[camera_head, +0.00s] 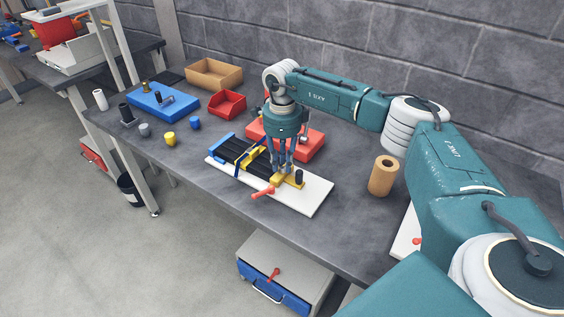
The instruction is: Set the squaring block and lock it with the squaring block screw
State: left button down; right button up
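A white board (317,199) on the bench carries black rails (232,157), a blue end piece (221,144) and a yellow crosspiece (250,156). At its right end sits a yellow block (290,183), which looks like the squaring block. A dark upright knob (299,176), perhaps its screw, stands at the block's right end. An orange-red handle (263,192) sticks out at the front. My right gripper (281,173) points down with its fingertips at the yellow block; whether they grip it is too small to tell. My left gripper is out of view.
Red trays (310,144) and a red bin (227,103) lie behind the board. A cardboard roll (383,176) stands to its right. A blue tray (163,102), a brown box (215,74) and several small knobs are at the left. Bench ahead of the cardboard roll is clear.

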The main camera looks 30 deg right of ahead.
aim_at(282, 166)
dwell(0.3)
notch_tip(282, 166, up, 12)
dwell(0.4)
dwell(0.4)
